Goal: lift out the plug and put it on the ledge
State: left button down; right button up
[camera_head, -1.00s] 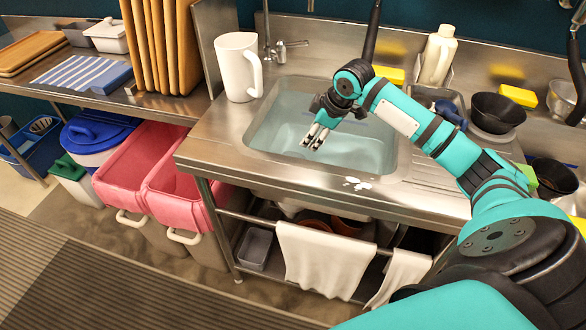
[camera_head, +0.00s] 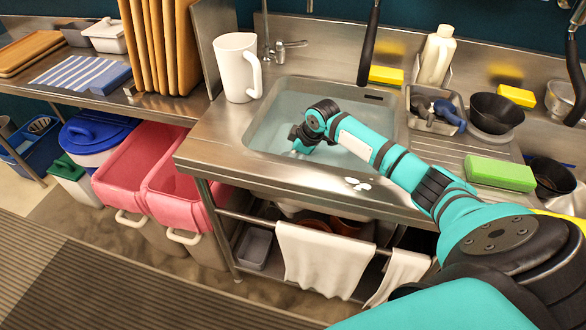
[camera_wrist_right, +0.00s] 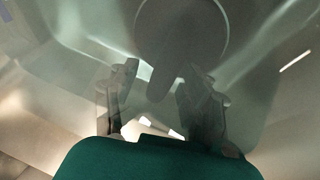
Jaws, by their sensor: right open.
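The sink (camera_head: 262,112) is filled with water. In the right wrist view a dark round shape, apparently the plug (camera_wrist_right: 182,30), lies at the top with a narrow dark tab pointing towards me. A pale ring curves around it. My right gripper (camera_wrist_right: 158,78) is open, with one finger on each side of the tab. Whether the fingers touch it I cannot tell. In the head view my right gripper (camera_head: 298,148) is down in the sink, its fingertips mostly hidden by the wrist and water. The plug is hidden there. My left gripper is not in view.
A white jug (camera_head: 234,68) stands at the sink's back left corner and a tap (camera_head: 285,48) behind it. White bits (camera_head: 358,184) lie on the front rim. A caddy (camera_head: 435,110), black bowl (camera_head: 495,112) and green sponge (camera_head: 500,173) are on the right.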

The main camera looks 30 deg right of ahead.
grip_shut()
dwell(0.5)
notch_tip(320, 180, up, 10)
jog(key=shift+r, duration=0.15)
notch_tip(320, 180, up, 8)
jog(key=p, duration=0.9)
dwell(0.3)
notch_tip(320, 180, up, 9)
jog(key=p, duration=0.9)
jog(key=shift+f, duration=0.2)
